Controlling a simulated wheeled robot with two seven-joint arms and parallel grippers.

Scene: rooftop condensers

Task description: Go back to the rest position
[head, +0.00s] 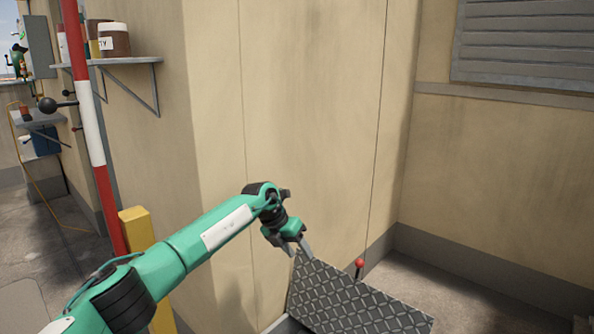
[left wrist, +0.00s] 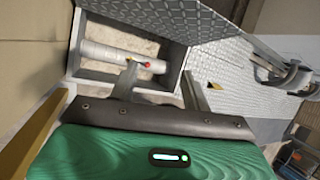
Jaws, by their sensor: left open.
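My left gripper (head: 297,247) is at the upper left edge of a tilted diamond-plate panel (head: 355,302). In the left wrist view its two fingers (left wrist: 162,88) are apart, with no object seen held between them. Beyond them is an open box-like recess (left wrist: 172,60) holding a pale pipe (left wrist: 103,53) and a small red knob (left wrist: 147,65). The patterned panel (left wrist: 160,18) stands beside the recess there. I cannot tell whether the fingers touch the panel or the recess edge. My right gripper is not in view.
A red-topped lever (head: 359,264) shows behind the panel. A red-and-white pole (head: 88,120) and yellow post (head: 137,228) stand at left, near my left arm. A wall shelf (head: 130,61) holds jars. The beige wall (head: 300,110) is close behind the gripper.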

